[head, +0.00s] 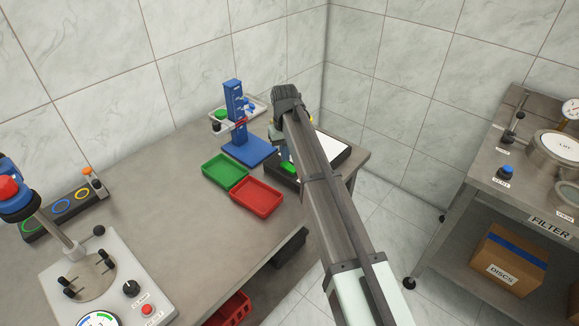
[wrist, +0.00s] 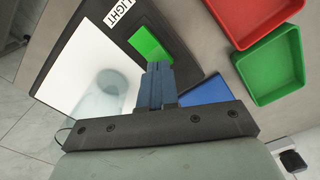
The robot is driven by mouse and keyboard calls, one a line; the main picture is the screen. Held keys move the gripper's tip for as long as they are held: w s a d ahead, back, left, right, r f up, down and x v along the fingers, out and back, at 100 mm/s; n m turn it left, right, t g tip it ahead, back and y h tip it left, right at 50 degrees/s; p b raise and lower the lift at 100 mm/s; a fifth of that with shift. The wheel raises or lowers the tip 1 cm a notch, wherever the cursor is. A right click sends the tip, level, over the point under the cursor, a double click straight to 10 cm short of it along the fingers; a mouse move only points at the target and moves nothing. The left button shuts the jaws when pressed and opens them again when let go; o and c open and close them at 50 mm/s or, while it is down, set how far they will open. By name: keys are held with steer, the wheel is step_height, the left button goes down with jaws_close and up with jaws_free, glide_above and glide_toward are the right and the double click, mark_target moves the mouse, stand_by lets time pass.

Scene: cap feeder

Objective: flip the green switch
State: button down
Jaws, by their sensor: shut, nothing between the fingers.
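The green switch (wrist: 150,42) is a flat bright rectangle in the dark frame of a light box (wrist: 72,42), beside a LIGHT label (wrist: 118,14). My gripper (wrist: 158,66) is shut and empty, and its blue fingertips overlap the switch's lower edge in the wrist view. I cannot tell whether they touch it.
A red tray (head: 257,197) and a green tray (head: 225,172) lie left of the light box, by a blue stand (head: 250,150). The bench (head: 150,190) has bare room left of the trays. A second bench (head: 475,165) stands apart at right.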

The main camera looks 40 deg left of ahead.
steer(key=shift+f, duration=0.95)
stand_by(0.6)
steer(key=shift+r, duration=3.55)
